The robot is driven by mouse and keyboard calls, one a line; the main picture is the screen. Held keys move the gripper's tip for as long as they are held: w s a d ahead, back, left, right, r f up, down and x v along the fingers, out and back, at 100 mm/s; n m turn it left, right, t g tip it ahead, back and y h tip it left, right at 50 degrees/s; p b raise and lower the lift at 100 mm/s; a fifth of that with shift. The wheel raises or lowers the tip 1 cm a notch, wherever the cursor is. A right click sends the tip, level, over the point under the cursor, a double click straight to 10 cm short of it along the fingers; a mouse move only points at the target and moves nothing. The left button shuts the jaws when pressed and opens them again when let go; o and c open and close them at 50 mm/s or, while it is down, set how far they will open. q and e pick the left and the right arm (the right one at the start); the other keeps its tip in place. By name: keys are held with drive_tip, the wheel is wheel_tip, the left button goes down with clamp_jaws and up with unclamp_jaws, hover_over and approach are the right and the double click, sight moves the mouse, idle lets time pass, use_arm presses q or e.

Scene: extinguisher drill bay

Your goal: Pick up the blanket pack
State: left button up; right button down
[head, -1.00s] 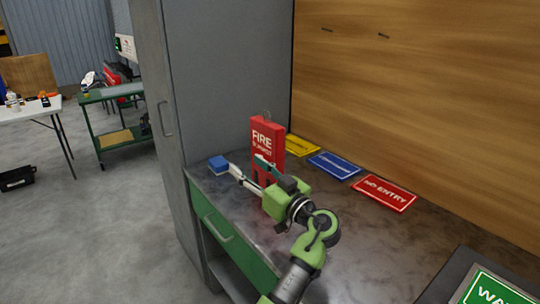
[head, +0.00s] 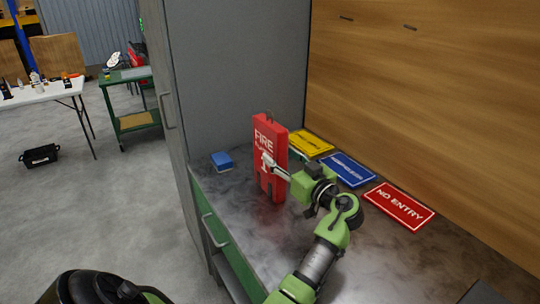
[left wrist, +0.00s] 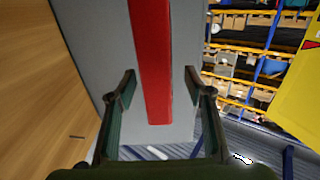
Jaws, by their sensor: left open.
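The blanket pack (head: 268,140) is a flat red case with white FIRE lettering, standing upright on the dark worktop. In the head view my left gripper (head: 274,170) is at its lower front, with a pale finger across the lettering. The gripper's far side is hidden there. In the left wrist view the pack (left wrist: 153,60) shows as a red strip between the two fingers of the open left gripper (left wrist: 158,82), with gaps on both sides. I cannot tell whether a finger touches it. My right gripper is not in view.
A blue block (head: 222,161) lies left of the pack. Yellow (head: 311,142), blue (head: 347,169) and red NO ENTRY (head: 398,205) signs lie along the wooden back panel. A grey cabinet side (head: 235,80) rises behind. The worktop (head: 235,210) front is clear.

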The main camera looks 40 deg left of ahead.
sight(270, 145)
use_arm(q)
drive_tip(key=shift+w+a, duration=0.2)
drive_tip(key=shift+a, duration=0.4)
drive_tip(key=shift+w+a, duration=0.15)
drive_tip(key=shift+a, duration=0.1)
drive_tip(key=shift+w+a+r+p, duration=0.2)
drive_tip(key=shift+w+a+p, duration=0.05)
drive_tip(key=shift+a+p, duration=0.4)
drive_tip(key=shift+w+a+r+p, duration=0.15)
drive_tip(key=shift+w+a+p, duration=0.05)
drive_tip(key=shift+a+p, duration=0.35)
drive_tip(key=shift+f+x, duration=0.25)
drive_tip(key=shift+x, duration=0.95)
drive_tip(key=shift+a+f+p, duration=0.1)
drive_tip(key=shift+a+p, duration=0.1)
drive_tip(key=shift+p, duration=0.1)
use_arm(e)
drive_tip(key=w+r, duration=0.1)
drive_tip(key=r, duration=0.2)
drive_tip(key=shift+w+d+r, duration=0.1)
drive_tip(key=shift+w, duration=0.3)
use_arm(q)
drive_tip(key=c, duration=0.3)
clamp_jaws()
drive_tip(key=shift+w, duration=0.1)
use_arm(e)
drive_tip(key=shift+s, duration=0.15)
